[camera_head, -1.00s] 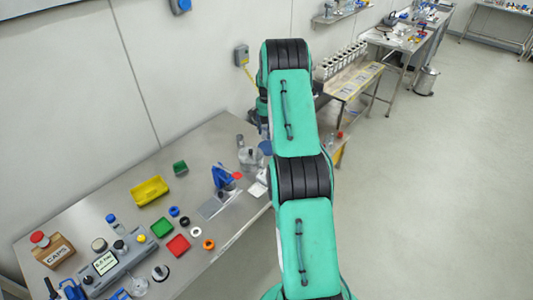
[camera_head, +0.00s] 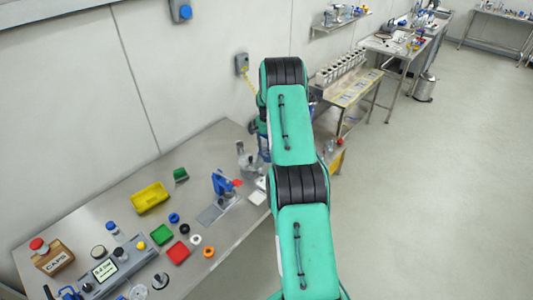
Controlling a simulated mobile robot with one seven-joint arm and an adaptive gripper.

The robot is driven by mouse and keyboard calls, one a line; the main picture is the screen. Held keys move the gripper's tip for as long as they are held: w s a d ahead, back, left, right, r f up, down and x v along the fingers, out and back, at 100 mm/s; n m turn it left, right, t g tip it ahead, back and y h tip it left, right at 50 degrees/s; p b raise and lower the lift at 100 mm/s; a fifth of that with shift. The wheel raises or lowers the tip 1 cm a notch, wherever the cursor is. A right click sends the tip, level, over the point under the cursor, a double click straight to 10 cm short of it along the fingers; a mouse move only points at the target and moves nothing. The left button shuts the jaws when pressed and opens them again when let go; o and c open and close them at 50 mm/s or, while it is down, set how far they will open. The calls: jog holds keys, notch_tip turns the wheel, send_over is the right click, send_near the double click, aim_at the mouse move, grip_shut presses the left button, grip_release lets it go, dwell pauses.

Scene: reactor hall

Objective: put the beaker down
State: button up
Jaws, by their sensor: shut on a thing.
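My green and black arm reaches away from me over the right end of the steel bench (camera_head: 100,212). My gripper is hidden behind the arm's far links, so its fingers and what they hold do not show. Clear glassware (camera_head: 250,161) stands on the bench just left of the arm; I cannot tell whether it is the beaker. A small clear thing (camera_head: 330,147) shows just right of the arm, too small and partly hidden to name.
A side table (camera_head: 346,92) with several containers stands beyond. The right floor is clear.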

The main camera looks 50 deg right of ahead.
aim_at(266, 152)
jog(key=shift+f, duration=0.1)
jog(key=shift+f, duration=1.75)
jog(key=shift+f, duration=0.15)
jog(key=o, duration=1.2)
jog(key=shift+c, duration=0.2)
notch_tip(266, 152, up, 12)
jog(key=shift+b, duration=0.4)
jog(key=shift+a+r, duration=0.1)
jog(key=shift+r, duration=0.1)
